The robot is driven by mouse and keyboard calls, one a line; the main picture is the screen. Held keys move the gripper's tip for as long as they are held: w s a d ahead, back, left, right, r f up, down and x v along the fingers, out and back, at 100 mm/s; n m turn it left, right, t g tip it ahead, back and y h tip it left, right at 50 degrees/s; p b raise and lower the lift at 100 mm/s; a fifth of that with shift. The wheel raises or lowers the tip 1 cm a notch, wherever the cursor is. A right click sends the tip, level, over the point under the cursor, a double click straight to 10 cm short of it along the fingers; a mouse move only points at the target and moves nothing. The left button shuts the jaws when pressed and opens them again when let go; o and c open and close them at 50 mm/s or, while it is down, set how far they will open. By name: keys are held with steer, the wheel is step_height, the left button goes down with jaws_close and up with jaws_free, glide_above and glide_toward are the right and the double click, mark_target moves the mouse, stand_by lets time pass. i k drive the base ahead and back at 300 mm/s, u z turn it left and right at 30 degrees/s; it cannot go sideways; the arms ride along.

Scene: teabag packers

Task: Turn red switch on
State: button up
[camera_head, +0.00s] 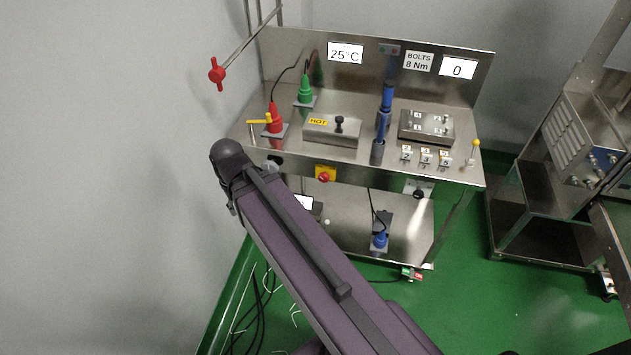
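A red rotary switch (324,177) sits on a yellow plate (325,170) on the front face of the steel workbench, left of its middle. Its knob is too small in the picture to tell which position it is in. My purple arm rises from the bottom right, and its dark rounded end is left of the switch, by the bench's left front corner. No gripper fingers can be made out in the head view. The switch is not covered by the arm.
The steel bench (350,165) carries red (275,120) and green (305,92) cone-shaped tools, a metal block marked HOT (332,130) and blue tools (386,98). A red-handled valve (217,74) projects at upper left. A steel machine (580,140) stands at right. Green floor is clear between.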

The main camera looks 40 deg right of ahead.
mark_target(322, 176)
steer(key=u, duration=0.15)
steer(key=k, duration=1.45)
steer(key=z, duration=1.1)
steer(key=i, duration=1)
